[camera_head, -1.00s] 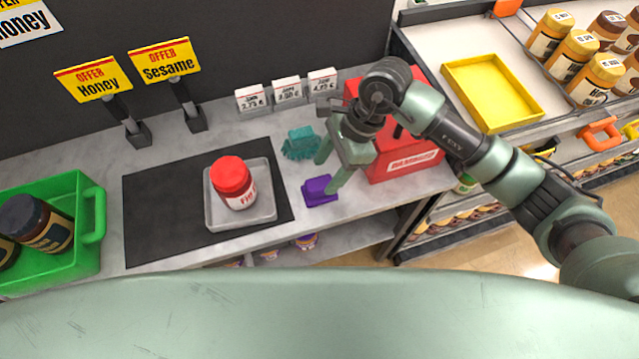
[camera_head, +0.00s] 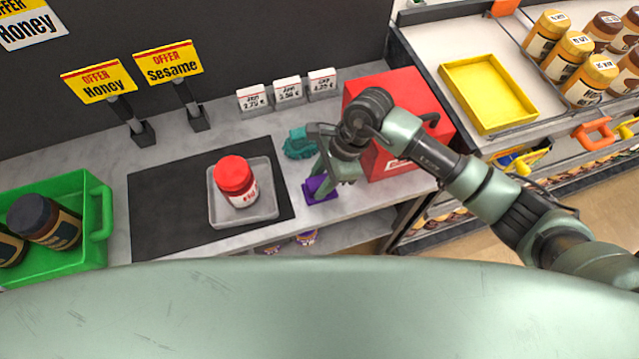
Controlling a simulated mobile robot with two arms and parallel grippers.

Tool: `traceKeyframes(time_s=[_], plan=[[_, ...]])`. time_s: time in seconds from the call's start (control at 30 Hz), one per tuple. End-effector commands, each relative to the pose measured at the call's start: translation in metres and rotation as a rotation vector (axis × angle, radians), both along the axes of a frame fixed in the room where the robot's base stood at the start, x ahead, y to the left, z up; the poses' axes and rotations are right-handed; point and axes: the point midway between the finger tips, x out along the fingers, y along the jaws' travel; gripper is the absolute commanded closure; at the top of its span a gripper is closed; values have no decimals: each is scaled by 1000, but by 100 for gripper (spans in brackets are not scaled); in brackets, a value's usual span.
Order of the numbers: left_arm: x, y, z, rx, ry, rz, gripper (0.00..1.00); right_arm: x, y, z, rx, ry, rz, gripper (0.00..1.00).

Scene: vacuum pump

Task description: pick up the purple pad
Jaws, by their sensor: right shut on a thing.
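The purple pad (camera_head: 314,192) is on the grey counter, just right of the black mat, near the counter's front edge. My right gripper (camera_head: 318,190) reaches down over it from the right and is shut on it. The fingers and wrist hide part of the pad. The pad appears to be at counter level; I cannot tell whether it is clear of the surface. My left gripper is not in view.
A teal object (camera_head: 298,143) lies just behind the gripper. A red box (camera_head: 415,100) stands to its right. A red-lidded jar (camera_head: 236,180) stands on a grey tray (camera_head: 262,212) on the black mat (camera_head: 165,215). A green crate (camera_head: 98,225) is far left.

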Motion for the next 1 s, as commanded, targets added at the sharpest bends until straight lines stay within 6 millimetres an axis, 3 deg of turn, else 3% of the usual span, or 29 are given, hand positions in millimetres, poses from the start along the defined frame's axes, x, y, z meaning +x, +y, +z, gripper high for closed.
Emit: traceKeyframes(time_s=[0.23, 0.37, 0.57, 0.8, 1.0], plan=[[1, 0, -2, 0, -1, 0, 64, 1, 0, 7, 0, -1, 0, 100], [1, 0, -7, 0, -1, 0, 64, 2, 0, 21, 2, -5, 1, 100], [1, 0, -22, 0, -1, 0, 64, 3, 0, 67, 2, -11, 3, 100], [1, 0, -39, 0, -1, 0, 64, 2, 0, 137, 2, -9, 2, 100], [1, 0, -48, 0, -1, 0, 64, 1, 0, 178, 1, -5, 0, 100]])
